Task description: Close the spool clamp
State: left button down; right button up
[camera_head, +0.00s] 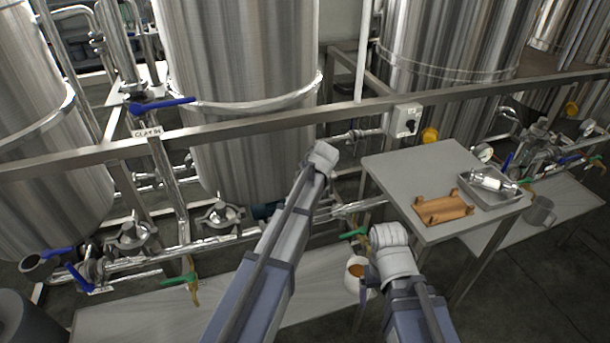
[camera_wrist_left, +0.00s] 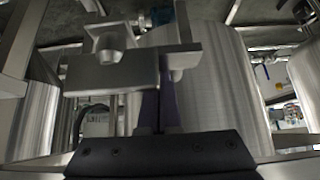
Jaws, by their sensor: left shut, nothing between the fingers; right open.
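I cannot single out the spool clamp with certainty. A short steel pipe fitting (camera_head: 366,134) sits on the rail pipework just right of my left wrist in the head view. In the left wrist view, the dark fingers of my left gripper (camera_wrist_left: 160,95) are shut and empty. They are close to a steel bracket (camera_wrist_left: 108,78) with a round knob, which partly overlaps them; I cannot tell whether they touch. In the head view the left fingers are hidden beyond my wrist. My right gripper (camera_head: 367,278) is open and mostly hidden by its wrist, beside a white cup.
A grey table (camera_head: 400,165) at right holds a wooden cradle (camera_head: 443,208) and a metal tray (camera_head: 520,197) with a steel-and-white part (camera_head: 492,181). The white cup (camera_head: 354,267) has brown contents. Steel tanks (camera_head: 240,50), a long rail (camera_head: 250,124) and valved pipes stand ahead.

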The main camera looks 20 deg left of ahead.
pick_arm(q)
jog(key=shift+s+d+f+t+b, duration=0.2)
jog(key=shift+s+d+t+b, duration=0.15)
jog(key=shift+s, duration=0.2)
jog(key=s+d+f+t+y+b, duration=0.7)
jog(key=s+b, duration=0.5)
jog(key=b, duration=2)
jog(key=shift+d+f+t+y, duration=0.3)
jog(key=shift+d+f+t, duration=0.25)
jog(key=shift+f+t, duration=1.1)
jog(key=shift+r+b, duration=0.15)
jog(key=shift+b, duration=0.25)
notch_tip(320, 180, up, 11)
jog(key=p, duration=1)
jog(key=shift+t, duration=0.3)
